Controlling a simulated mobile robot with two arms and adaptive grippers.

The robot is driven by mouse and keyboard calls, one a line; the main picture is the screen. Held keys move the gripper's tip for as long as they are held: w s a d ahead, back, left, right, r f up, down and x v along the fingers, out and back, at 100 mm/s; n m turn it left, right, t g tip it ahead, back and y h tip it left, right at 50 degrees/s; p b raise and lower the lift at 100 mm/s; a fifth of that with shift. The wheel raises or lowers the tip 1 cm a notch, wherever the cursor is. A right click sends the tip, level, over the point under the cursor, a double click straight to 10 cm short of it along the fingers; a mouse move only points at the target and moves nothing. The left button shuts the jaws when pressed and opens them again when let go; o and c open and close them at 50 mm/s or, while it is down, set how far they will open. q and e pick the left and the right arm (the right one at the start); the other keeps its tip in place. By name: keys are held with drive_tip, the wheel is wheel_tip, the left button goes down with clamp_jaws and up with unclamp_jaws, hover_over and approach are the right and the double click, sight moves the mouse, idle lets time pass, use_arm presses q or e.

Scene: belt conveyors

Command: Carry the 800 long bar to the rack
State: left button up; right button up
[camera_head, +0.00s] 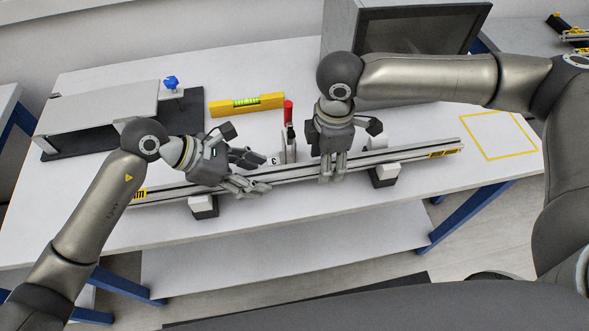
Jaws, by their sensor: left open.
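A long grey metal bar (410,155) with yellow-and-black labels near both ends lies across the white table. It rests on two supports, a left block (203,208) and a right block (384,176). My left gripper (258,174) is open at the bar, left of its middle, with its fingers spread. My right gripper (333,171) points down at the middle of the bar. Its fingers look close together over the bar, but I cannot tell whether they grip it. My grippers hide parts of the bar. I cannot make out a rack.
A yellow level (247,104) and a red-handled clamp (288,112) stand behind the bar. A grey device (100,108) with a blue knob is at left. A large grey box (420,35) is at the back. A yellow outlined square (502,157) at right is empty.

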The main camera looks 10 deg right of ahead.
use_arm(q)
clamp_jaws()
use_arm(e)
clamp_jaws()
